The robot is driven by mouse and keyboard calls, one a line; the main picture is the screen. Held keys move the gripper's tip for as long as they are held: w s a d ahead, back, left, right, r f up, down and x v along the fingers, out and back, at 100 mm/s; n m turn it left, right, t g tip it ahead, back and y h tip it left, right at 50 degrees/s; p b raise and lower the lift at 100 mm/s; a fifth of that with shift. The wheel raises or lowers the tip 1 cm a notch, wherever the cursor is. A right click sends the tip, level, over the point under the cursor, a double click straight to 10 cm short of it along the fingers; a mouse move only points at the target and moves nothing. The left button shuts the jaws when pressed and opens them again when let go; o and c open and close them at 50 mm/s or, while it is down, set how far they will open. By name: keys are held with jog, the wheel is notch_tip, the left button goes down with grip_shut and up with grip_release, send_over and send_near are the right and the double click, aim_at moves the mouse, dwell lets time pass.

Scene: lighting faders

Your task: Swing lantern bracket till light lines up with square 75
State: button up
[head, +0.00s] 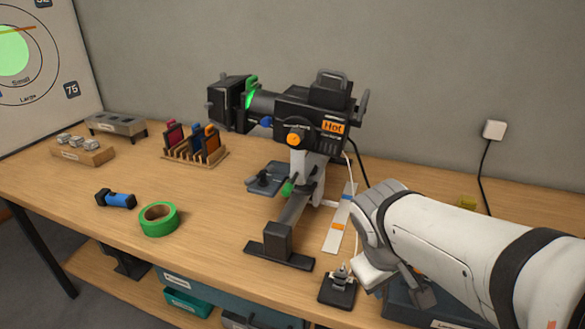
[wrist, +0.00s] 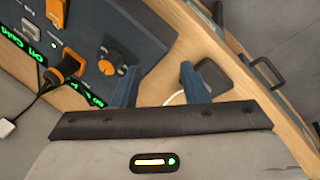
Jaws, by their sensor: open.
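The black lantern (head: 312,108) with an orange "Hot" label sits on a stand on the bench, pointing left. Its grey bracket (head: 308,165) is below it, with an orange knob (head: 295,138) and a green handle (head: 288,188). A green light disc (head: 12,50) shows on the white board at the far left. Square 75 (head: 71,89) is on that board, to the right of and below the disc. My gripper is at the front right of the bench, apart from the lantern. In the wrist view its two blue fingers (wrist: 165,88) are spread with nothing held.
A control desk (wrist: 135,30) with an orange knob (wrist: 112,60) lies close to my fingers. A small black stand (head: 338,288) is just left of my gripper. Green tape (head: 159,219), a blue tool (head: 116,199) and a filter rack (head: 194,150) occupy the bench's left.

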jog(key=w+f+n+t+h+b, duration=0.2)
jog(key=w+n+h+b, duration=0.15)
jog(key=w+n, duration=0.2)
jog(key=n+t+b, duration=0.8)
jog(key=n+t, duration=0.5)
send_near(288, 189)
jog(key=shift+y, duration=0.45)
jog(key=x, duration=0.4)
jog(key=shift+w+d+f, duration=0.15)
jog(key=shift+w+f, duration=0.15)
jog(key=shift+w, duration=0.3)
jog(key=x, duration=0.7)
jog(key=shift+d+b, duration=0.1)
jog(key=shift+b, duration=0.2)
grip_shut()
